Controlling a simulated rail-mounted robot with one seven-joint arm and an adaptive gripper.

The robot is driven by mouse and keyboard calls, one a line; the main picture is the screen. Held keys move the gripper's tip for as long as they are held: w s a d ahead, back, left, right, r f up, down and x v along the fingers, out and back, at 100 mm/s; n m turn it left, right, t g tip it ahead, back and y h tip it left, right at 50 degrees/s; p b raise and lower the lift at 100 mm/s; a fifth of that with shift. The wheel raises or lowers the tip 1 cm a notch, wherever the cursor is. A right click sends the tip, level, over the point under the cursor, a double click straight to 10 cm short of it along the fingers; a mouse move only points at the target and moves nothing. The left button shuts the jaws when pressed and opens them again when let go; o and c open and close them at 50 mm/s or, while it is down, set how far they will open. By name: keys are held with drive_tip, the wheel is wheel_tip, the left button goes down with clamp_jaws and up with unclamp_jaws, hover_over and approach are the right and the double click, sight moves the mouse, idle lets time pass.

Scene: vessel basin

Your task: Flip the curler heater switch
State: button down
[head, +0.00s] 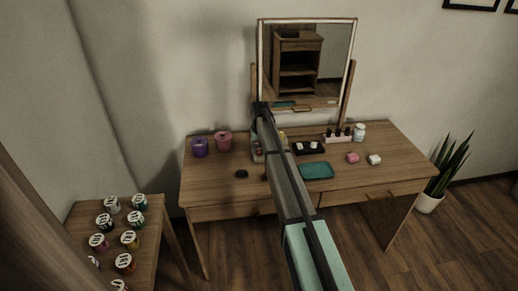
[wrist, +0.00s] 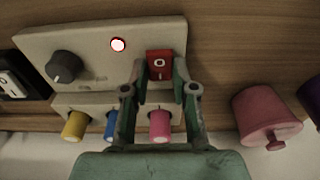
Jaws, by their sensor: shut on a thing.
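The fingers hide part of the switch's sides. In the head view my arm covers most of the heater and hides the gripper tips.
Yellow (wrist: 75,126), blue (wrist: 111,125) and pink (wrist: 159,125) curlers stick out below the panel. A pink lidded pot (wrist: 262,115) stands close right of the gripper. The vanity table (head: 222,185) also holds a teal tray (head: 317,171); a mirror (head: 303,65) rises behind.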

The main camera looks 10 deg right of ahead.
sight(260, 153)
drive_tip(key=c, duration=0.9)
unclamp_jaws()
drive_tip(key=r, duration=0.8)
drive_tip(key=s+r, duration=0.1)
drive_tip(key=r, duration=0.3)
drive_tip(key=shift+s, duration=0.1)
drive_tip(key=shift+f, duration=0.1)
